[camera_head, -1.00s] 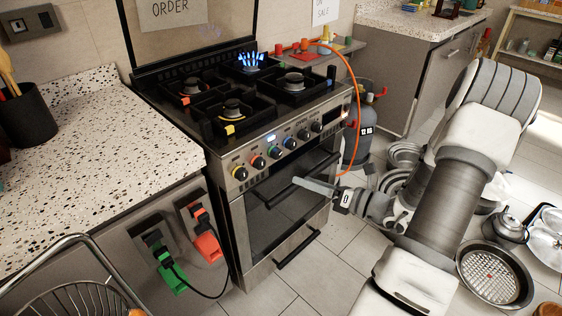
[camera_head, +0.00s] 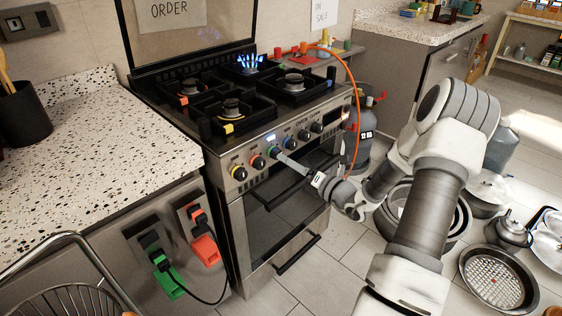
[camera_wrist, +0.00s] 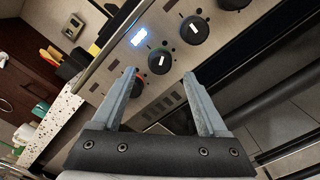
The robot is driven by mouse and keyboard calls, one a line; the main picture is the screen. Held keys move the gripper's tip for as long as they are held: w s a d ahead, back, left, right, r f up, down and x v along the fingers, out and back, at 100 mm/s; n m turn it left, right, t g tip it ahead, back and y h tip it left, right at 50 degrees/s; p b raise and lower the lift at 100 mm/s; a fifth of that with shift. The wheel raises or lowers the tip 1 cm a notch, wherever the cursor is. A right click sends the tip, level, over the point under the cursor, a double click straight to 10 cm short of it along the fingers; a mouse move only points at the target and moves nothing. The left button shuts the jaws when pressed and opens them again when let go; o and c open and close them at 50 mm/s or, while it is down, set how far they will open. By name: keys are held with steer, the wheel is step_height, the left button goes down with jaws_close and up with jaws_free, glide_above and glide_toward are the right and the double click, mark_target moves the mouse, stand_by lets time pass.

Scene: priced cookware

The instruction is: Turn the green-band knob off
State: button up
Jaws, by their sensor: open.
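The green-band knob (camera_head: 273,152) is on the stove's front panel, third from the left, just below the lit display. My gripper (camera_head: 282,158) reaches in from the right, its fingertips close in front of this knob and partly covering it. In the wrist view, the knob (camera_wrist: 161,60) shows between and beyond the fingertips of my open gripper (camera_wrist: 159,74). Its white pointer mark is visible. Whether a finger touches it I cannot tell. A blue flame (camera_head: 250,62) burns at the rear burner.
The blue-band knob (camera_head: 289,143) and red-band knob (camera_head: 257,162) sit close on either side. The oven handle (camera_head: 300,180) runs below the panel. An orange hose (camera_head: 357,120) arcs down at right to a gas cylinder (camera_head: 362,140). Pans lie on the floor at right.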

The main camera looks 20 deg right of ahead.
mark_target(276, 153)
steer(key=shift+b+x, duration=0.3)
steer(key=shift+x, duration=1.9)
steer(key=shift+c, duration=0.3)
jaws_close()
